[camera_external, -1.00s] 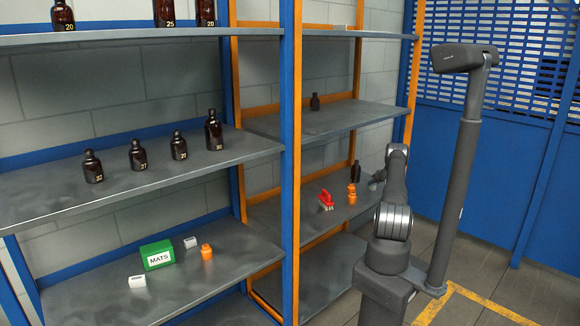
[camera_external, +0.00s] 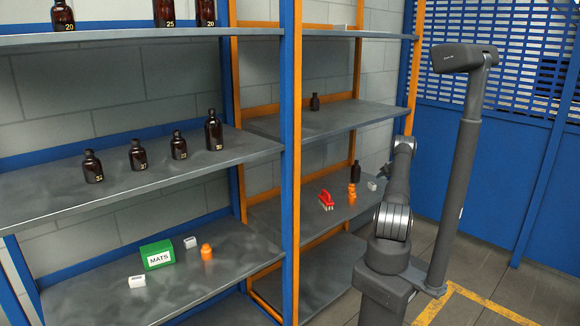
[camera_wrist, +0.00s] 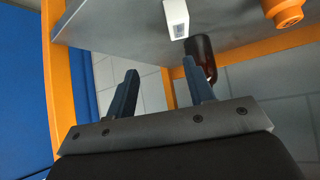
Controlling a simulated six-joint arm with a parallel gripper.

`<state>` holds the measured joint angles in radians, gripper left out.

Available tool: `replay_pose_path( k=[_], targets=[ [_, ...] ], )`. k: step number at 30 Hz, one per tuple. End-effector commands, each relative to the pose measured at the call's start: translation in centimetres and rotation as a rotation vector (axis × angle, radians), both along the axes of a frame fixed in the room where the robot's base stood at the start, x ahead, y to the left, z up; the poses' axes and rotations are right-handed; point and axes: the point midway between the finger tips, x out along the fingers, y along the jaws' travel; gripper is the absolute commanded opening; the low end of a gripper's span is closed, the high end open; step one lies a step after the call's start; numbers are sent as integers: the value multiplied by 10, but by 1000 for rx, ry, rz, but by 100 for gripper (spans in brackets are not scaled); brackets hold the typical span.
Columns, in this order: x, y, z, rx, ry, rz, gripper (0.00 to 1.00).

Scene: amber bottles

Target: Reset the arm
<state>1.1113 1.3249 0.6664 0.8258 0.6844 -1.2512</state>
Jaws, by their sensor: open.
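My gripper (camera_wrist: 160,88) shows in the wrist view with its two dark fingers apart and nothing between them. In the external view my arm is folded up beside the right shelf unit, and its gripper end is mostly hidden behind my own arm. An amber bottle (camera_external: 355,172) stands on the right unit's lower shelf (camera_external: 280,220). It also shows in the wrist view (camera_wrist: 201,55), beyond the right finger and apart from it.
Next to that bottle are an orange object (camera_external: 352,195), a white box (camera_external: 371,185) and a red brush-like object (camera_external: 326,200). An orange post (camera_wrist: 58,60) edges the wrist view. More amber bottles (camera_external: 137,155) and a green MATS box (camera_external: 157,255) stand on the left unit.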

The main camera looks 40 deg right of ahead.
Motion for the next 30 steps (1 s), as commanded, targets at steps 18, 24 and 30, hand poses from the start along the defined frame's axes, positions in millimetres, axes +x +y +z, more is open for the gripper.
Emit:
replay_pose_path(
  k=[18,24,30],
  targets=[
    [-2,43,44,-1,-2,62,49],
    [23,74,52,0,-3,100,49],
    [46,106,59,0,-3,135,49]
  ],
)
